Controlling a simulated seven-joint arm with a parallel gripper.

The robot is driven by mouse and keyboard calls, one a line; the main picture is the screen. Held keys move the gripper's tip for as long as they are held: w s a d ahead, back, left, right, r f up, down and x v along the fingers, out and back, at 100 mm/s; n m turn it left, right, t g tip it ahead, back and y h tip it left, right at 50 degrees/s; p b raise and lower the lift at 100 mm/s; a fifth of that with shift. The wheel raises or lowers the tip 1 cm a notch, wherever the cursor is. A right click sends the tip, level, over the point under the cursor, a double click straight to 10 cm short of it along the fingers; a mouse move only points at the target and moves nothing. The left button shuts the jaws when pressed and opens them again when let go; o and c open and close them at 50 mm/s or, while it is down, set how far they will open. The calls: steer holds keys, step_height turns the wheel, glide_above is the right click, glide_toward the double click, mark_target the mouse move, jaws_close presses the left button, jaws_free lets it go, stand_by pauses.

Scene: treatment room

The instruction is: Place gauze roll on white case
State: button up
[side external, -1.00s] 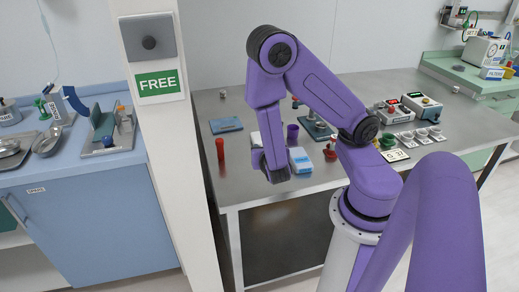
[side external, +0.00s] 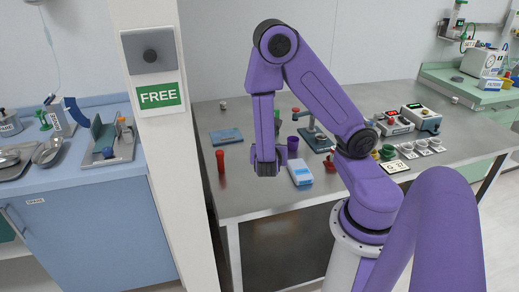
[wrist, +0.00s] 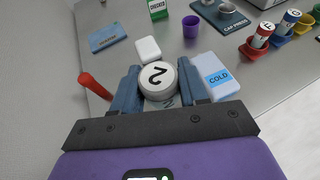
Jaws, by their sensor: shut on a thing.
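A white round roll marked "2", the gauze roll (wrist: 156,78), is between the two fingers of my gripper (wrist: 158,92) in the wrist view. The gripper is shut on it. The white case (wrist: 147,49) is a small rounded white box on the metal table, just beyond the roll and slightly left in the wrist view. In the side view my gripper (side external: 266,167) points down over the table, between the red tube and the blue-and-white pack. There the roll and the white case are hidden or too small to make out.
A red tube (wrist: 95,86) stands left of the gripper, and a pack labelled COLD (wrist: 216,76) lies close on the right. A purple cup (wrist: 191,26), a blue flat pack (wrist: 107,37) and a green CHECKED box (wrist: 158,9) are further back. The table's front edge is near.

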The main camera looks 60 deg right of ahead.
steer(key=shift+w+d+r+m+g+h, duration=0.9)
steer(key=shift+d+m+g, duration=1.1)
steer(key=shift+d, duration=2.5)
steer(key=shift+y, duration=0.3)
steer(key=w+d+f, duration=0.2)
steer(key=w+f, duration=0.1)
steer(key=w+d+f, duration=0.3)
steer(key=w, duration=0.1)
steer(key=w+d+f, duration=0.2)
steer(key=w+f, duration=0.1)
steer(key=shift+w+d, duration=0.25)
steer(key=shift+d, duration=0.15)
steer(key=shift+w+d+f, duration=0.1)
steer(key=shift+w+f, duration=0.05)
steer(key=shift+f, duration=1.65)
steer(key=o, duration=1)
steer(key=shift+f, duration=0.15)
